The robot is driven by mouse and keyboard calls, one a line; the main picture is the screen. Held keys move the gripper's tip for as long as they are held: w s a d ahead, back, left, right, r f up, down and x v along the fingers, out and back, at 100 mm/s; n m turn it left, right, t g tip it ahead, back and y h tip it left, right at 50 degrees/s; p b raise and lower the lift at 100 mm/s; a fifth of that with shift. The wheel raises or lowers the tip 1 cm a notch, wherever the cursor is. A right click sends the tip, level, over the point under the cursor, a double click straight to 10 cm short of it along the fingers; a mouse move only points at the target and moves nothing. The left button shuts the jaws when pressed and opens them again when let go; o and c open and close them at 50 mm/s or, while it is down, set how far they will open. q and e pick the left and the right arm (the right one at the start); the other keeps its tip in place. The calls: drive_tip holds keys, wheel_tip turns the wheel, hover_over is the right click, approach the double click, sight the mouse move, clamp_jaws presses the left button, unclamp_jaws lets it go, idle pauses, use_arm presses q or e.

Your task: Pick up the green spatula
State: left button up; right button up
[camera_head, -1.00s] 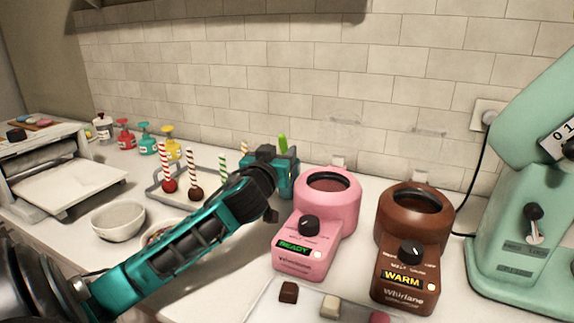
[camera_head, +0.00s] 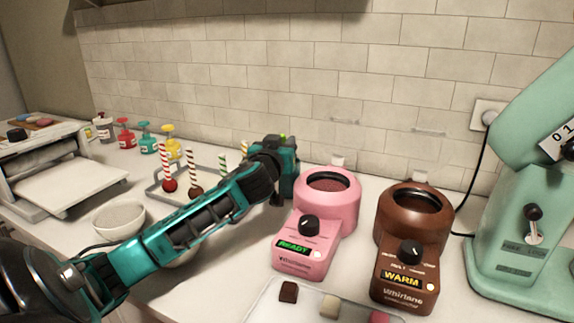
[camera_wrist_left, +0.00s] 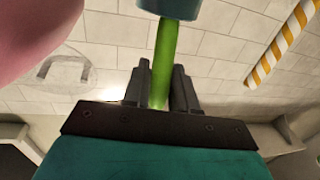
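The green spatula shows its bright green handle (camera_wrist_left: 164,62) in the left wrist view, running down from a teal cylindrical part (camera_wrist_left: 182,8) at the top edge. My left gripper (camera_wrist_left: 161,80) has one dark finger on each side of the handle, both appearing to touch it, so it looks shut on it. The rest of the spatula is hidden. My right gripper is not in view.
The pink melter (camera_head: 330,190) stands close right of my left gripper, with the brown melter (camera_head: 415,208) beyond it. A rack of striped sticks (camera_head: 193,165) stands to its left. A yellow-and-white striped stick (camera_wrist_left: 282,42) is near in the wrist view. The tiled wall is behind.

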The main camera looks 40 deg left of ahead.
use_arm(q)
clamp_jaws()
